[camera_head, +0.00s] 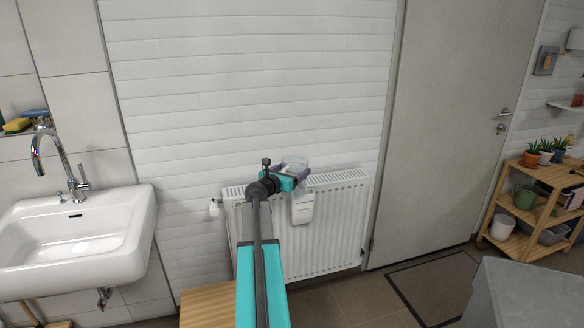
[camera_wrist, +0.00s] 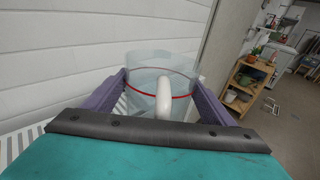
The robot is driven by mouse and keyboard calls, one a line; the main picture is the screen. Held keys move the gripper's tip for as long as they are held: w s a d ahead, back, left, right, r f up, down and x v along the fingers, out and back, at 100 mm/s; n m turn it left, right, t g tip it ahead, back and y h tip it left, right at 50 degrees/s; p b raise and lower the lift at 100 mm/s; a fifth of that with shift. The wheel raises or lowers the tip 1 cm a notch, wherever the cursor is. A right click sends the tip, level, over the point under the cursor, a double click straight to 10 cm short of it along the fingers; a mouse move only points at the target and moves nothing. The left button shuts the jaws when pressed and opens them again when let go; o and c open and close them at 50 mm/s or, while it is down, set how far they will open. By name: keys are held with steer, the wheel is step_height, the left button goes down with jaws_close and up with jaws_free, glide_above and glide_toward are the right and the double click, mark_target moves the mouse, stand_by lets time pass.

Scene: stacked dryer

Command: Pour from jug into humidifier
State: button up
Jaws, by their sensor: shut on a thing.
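The jug is clear, with a red line around it and a pale handle. It shows in the wrist view (camera_wrist: 146,72) between the purple fingers of my gripper (camera_wrist: 160,84), with the handle facing the camera. In the head view the jug (camera_head: 295,162) is above the radiator's top, held by my gripper (camera_head: 293,174), and looks about upright. The humidifier (camera_head: 303,208) is a white container hanging on the radiator's front, just below the gripper. Its top opening is not clearly visible. I cannot tell how much water is in the jug.
A white radiator (camera_head: 338,222) stands against the white panelled wall. A sink (camera_head: 75,240) with a tap is at left. A grey door (camera_head: 450,110) and a wooden shelf (camera_head: 540,205) with plants are at right. A wooden surface (camera_head: 208,305) is below my arm.

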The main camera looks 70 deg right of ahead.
steer(key=shift+w+a+r+y+p, duration=0.15)
steer(key=shift+r+y+p, duration=0.7)
steer(key=shift+p, duration=4.7)
steer(key=shift+f+y+p, duration=0.25)
steer(key=shift+y+p, duration=0.2)
steer(key=shift+p, duration=0.75)
steer(key=shift+a+r+y+p, duration=0.2)
steer(key=shift+y+p, duration=0.5)
steer(key=shift+p, duration=2.95)
